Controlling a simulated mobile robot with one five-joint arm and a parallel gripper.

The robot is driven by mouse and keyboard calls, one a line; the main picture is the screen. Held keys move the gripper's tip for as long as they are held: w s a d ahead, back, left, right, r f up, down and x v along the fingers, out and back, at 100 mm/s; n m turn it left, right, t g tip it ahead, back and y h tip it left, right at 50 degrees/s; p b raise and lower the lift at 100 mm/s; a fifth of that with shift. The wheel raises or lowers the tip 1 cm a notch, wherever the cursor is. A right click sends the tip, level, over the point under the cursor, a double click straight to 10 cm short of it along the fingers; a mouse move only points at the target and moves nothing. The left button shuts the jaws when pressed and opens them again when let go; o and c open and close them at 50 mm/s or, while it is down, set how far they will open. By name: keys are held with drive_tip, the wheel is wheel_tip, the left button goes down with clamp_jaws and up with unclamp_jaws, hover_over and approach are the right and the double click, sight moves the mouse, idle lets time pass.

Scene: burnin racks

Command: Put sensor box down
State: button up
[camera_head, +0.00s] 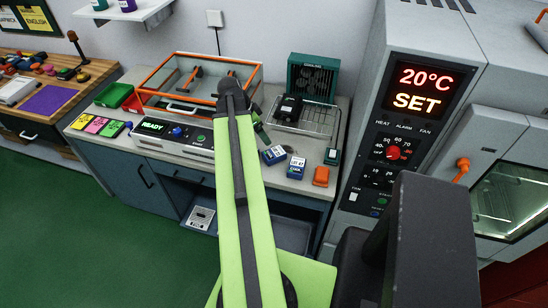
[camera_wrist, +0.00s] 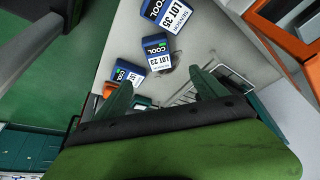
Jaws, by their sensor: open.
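Three blue sensor boxes with white labels lie on the grey counter in the wrist view: LOT 35 (camera_wrist: 168,14), LOT 23 (camera_wrist: 157,52) and one partly covered (camera_wrist: 127,76) by a finger. Two blue boxes show in the head view, one nearer the arm (camera_head: 274,155) and one to its right (camera_head: 297,167); I cannot match them all to the wrist view. My gripper (camera_wrist: 160,90) is open, its two green fingers apart with nothing held between them. LOT 23 lies beyond the fingertips. In the head view my gripper (camera_head: 258,130) is partly hidden by my arm.
A wire rack (camera_head: 318,121) stands before the teal cooling fan (camera_head: 312,75), with a dark object on it. An orange-framed glass box (camera_head: 200,80) stands at left, behind the READY panel (camera_head: 170,138). An orange block (camera_head: 321,176) and the oven (camera_head: 400,110) are at right.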

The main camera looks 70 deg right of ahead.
drive_tip(key=b, duration=0.9)
approach(274, 153)
drive_tip(key=x, duration=0.5)
drive_tip(key=shift+w+d+f, duration=0.1)
drive_tip(key=shift+w+d, duration=0.05)
drive_tip(key=shift+d, duration=0.05)
drive_tip(key=b+x, duration=0.5)
drive_tip(key=shift+a+f, duration=0.1)
drive_tip(key=shift+f, duration=0.05)
drive_tip(key=shift+r, duration=0.2)
drive_tip(key=shift+f, duration=0.15)
drive_tip(key=shift+c, duration=0.3)
